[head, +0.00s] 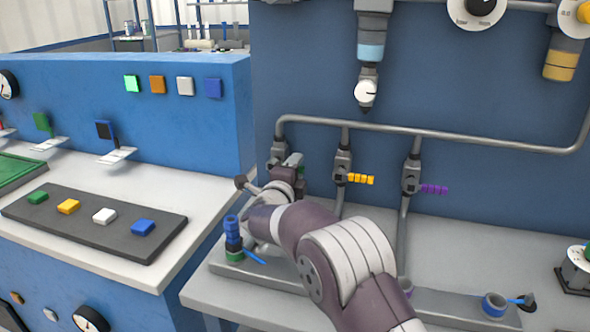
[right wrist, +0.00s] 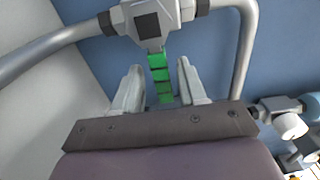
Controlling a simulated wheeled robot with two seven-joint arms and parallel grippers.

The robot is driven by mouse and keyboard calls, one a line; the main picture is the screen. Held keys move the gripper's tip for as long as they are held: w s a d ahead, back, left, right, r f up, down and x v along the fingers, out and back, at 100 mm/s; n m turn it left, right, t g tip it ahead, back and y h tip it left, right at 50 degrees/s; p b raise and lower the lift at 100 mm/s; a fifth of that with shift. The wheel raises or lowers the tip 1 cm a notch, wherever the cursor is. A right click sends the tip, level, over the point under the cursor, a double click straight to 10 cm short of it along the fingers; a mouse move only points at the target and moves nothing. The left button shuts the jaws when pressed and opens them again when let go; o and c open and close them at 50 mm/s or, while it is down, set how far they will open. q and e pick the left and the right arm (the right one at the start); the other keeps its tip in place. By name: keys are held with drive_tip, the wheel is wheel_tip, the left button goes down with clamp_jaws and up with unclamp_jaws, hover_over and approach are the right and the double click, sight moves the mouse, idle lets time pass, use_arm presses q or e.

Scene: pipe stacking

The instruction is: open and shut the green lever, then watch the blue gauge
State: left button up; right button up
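The green lever (head: 294,159) is on the leftmost pipe valve on the blue back panel, partly hidden by my right gripper (head: 288,172). In the right wrist view the green lever (right wrist: 160,76) hangs below its grey valve, between the two pale fingers of my right gripper (right wrist: 160,88). The fingers are apart, with a narrow gap on each side of the lever. A white-faced gauge (head: 365,93) with a light blue band above it hangs right of the lever; its reading is too small to tell. My left gripper is not in view.
A yellow lever (head: 360,179) and a purple lever (head: 434,189) are on valves to the right. A grey pipe (head: 440,133) runs above them. A blue console (head: 120,100) with coloured buttons stands at left.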

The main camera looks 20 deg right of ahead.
drive_tip(key=p+v, duration=0.1)
drive_tip(key=v, duration=1.1)
drive_tip(key=shift+s+a, duration=0.2)
drive_tip(key=shift+s, duration=0.1)
drive_tip(key=shift+r, duration=0.1)
